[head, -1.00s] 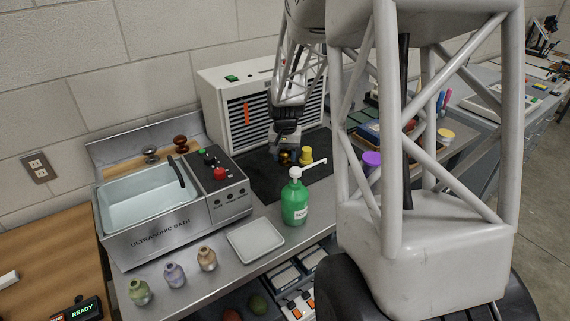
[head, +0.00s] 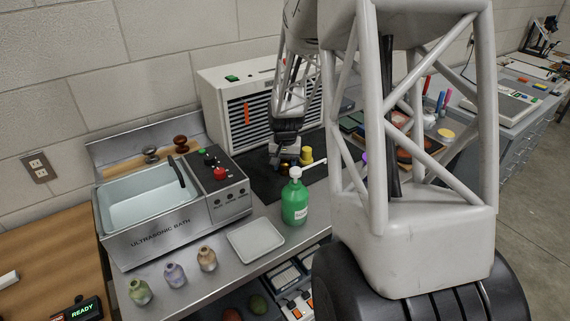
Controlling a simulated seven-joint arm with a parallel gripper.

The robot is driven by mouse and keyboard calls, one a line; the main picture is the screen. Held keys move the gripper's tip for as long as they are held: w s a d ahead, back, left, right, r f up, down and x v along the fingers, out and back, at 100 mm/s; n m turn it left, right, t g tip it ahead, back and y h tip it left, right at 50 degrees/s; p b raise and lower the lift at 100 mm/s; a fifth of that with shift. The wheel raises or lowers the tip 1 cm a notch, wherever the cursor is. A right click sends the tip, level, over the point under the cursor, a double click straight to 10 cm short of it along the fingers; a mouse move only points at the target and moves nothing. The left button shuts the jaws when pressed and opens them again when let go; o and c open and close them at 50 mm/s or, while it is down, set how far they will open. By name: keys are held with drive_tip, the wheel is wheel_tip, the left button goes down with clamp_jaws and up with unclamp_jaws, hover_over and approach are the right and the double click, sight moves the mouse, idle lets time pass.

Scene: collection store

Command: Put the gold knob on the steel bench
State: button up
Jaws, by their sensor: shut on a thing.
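The gold knob (head: 285,166) shows as a small shiny gold patch at the tips of my gripper (head: 285,162), which is shut on it. My gripper points down over the black mat in front of the white slatted unit. Most of the knob is hidden by the fingers, and I cannot tell whether it touches the mat. The steel bench (head: 207,285) is the grey metal top that runs under the mat, the ultrasonic bath and the bottles.
A yellow knob-like piece (head: 306,156) stands just right of my gripper. A green pump bottle (head: 294,203) and a white tray (head: 256,238) are nearer. The ultrasonic bath (head: 160,231) is at left. Three small bottles line the front. Bare steel shows around the tray.

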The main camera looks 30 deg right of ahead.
sight(284, 160)
drive_tip(key=o, duration=1)
drive_tip(key=shift+o, duration=0.2)
drive_tip(key=shift+r, duration=0.1)
wheel_tip(284, 160, up, 12)
idle(0.5)
drive_tip(key=s+a+r+n+t, duration=0.1)
drive_tip(key=s+a+r+n, duration=0.1)
drive_tip(key=s+a+r, duration=0.35)
drive_tip(key=s+a+r+n, duration=0.1)
drive_tip(key=s+a+r, duration=0.1)
drive_tip(key=s+a, duration=0.6)
drive_tip(key=s+a+n+t, duration=0.1)
drive_tip(key=s+a+n, duration=0.3)
drive_tip(key=s+a, duration=0.9)
drive_tip(key=s, duration=0.3)
drive_tip(key=shift+r+n+t, duration=0.2)
drive_tip(key=shift+n+t, duration=0.1)
drive_tip(key=shift+n, duration=0.1)
